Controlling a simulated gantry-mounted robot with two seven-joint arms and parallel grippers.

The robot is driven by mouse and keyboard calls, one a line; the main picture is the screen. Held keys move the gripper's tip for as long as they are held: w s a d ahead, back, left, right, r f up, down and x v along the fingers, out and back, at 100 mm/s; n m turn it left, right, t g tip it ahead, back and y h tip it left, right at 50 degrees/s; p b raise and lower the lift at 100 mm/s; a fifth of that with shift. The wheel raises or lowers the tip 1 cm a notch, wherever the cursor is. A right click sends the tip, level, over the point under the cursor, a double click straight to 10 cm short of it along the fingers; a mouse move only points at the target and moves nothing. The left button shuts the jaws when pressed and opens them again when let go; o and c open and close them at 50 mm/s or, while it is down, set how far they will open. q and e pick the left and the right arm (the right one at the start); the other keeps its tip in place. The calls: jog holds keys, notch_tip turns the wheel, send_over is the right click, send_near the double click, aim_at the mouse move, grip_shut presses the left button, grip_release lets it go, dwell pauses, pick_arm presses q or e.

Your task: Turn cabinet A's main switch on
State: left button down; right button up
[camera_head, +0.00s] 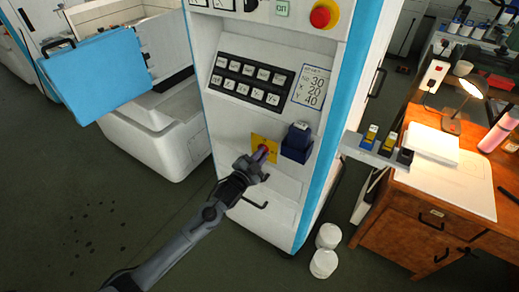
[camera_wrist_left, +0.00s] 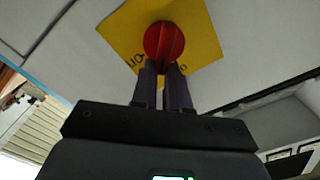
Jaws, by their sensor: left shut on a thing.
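Cabinet A's main switch is a red rotary knob (camera_wrist_left: 164,42) on a yellow plate (camera_wrist_left: 205,40) on the cabinet front. In the head view the yellow plate (camera_head: 258,142) sits low on the white and blue cabinet (camera_head: 225,130), below the key panel. My left gripper (camera_head: 262,155) is at the knob, its fingers closed around the knob's grip bar in the left wrist view (camera_wrist_left: 164,70). The knob's bar points roughly along the fingers. Plate markings are partly hidden by the fingers. My right gripper is in neither view.
A dark blue box (camera_head: 297,145) is fixed just right of the switch. A black handle (camera_head: 250,203) is below it. A wooden desk (camera_head: 400,215) with a lit lamp (camera_head: 468,87) stands at the right. Two white containers (camera_head: 324,262) stand on the floor. The floor at left is clear.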

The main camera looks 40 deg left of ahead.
pick_arm(q)
jog(key=m+p, duration=0.1)
jog(key=m, duration=0.2)
jog(key=m+p, duration=0.1)
jog(key=shift+d+f+m+p, duration=0.25)
jog(key=shift+d+m+p, duration=0.05)
jog(key=shift+f+m+p, duration=0.3)
jog(key=shift+m+p, duration=0.25)
jog(key=shift+m, duration=0.65)
jog(key=shift+d+f+m+p, duration=0.1)
jog(key=shift+f+m+p, duration=0.3)
jog(key=shift+m, duration=0.7)
jog(key=c, duration=1.1)
grip_release()
